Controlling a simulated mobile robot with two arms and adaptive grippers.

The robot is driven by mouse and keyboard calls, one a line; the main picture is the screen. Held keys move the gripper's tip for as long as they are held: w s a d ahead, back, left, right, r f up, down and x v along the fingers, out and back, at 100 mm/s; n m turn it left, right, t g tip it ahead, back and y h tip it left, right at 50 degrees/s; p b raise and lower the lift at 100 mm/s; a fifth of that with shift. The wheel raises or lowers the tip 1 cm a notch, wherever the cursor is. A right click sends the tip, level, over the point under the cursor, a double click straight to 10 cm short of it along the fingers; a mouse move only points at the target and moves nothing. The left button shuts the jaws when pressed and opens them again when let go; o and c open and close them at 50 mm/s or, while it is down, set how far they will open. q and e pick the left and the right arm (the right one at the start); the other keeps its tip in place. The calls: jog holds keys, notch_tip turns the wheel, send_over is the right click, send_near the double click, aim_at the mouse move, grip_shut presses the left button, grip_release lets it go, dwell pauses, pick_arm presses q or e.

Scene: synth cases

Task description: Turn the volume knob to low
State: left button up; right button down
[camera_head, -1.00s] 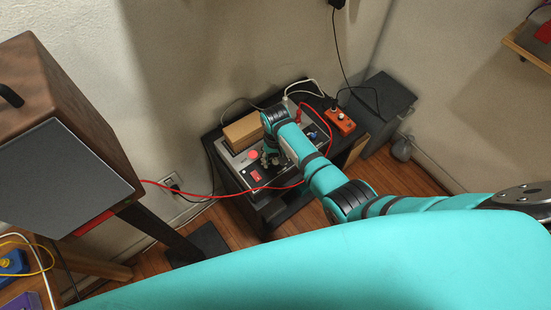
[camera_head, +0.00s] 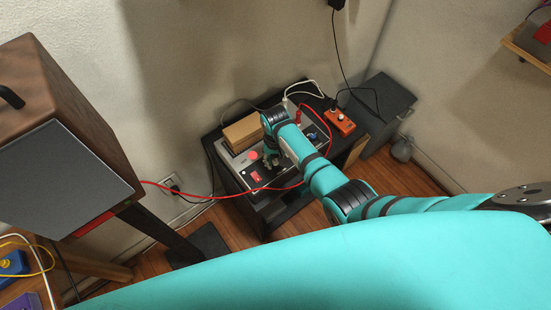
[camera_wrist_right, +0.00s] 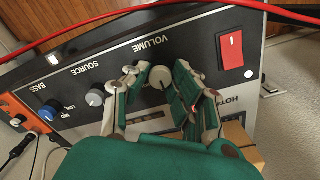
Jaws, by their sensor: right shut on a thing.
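The volume knob (camera_wrist_right: 160,77) is a round grey knob below the upside-down VOLUME label on a dark control panel (camera_wrist_right: 125,62). In the right wrist view my right gripper (camera_wrist_right: 160,80) has its fingers on both sides of this knob and is shut on it. The pointer and the scale marks of the knob cannot be made out. In the head view the right gripper (camera_head: 271,161) is at the panel of the silver-and-black unit (camera_head: 234,166), and the knob is hidden there. My left gripper is not in view.
A grey source knob (camera_wrist_right: 96,97), a blue bass knob (camera_wrist_right: 48,112) and a red rocker switch (camera_wrist_right: 231,51) flank the volume knob. A red cable (camera_wrist_right: 285,14) crosses close by. A cardboard box (camera_head: 243,131) and an orange box (camera_head: 340,122) are near the unit.

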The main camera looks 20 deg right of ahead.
jog(key=shift+r+n+p, duration=0.15)
jog(key=shift+n+p, duration=0.5)
jog(key=shift+n, duration=0.55)
jog(key=n+p, duration=0.1)
jog(key=n, duration=0.1)
jog(key=shift+n, duration=0.4)
jog(key=n, duration=0.3)
jog(key=shift+p, duration=0.4)
jog(key=shift+n, duration=1.7)
jog(key=c, duration=1.1)
grip_release()
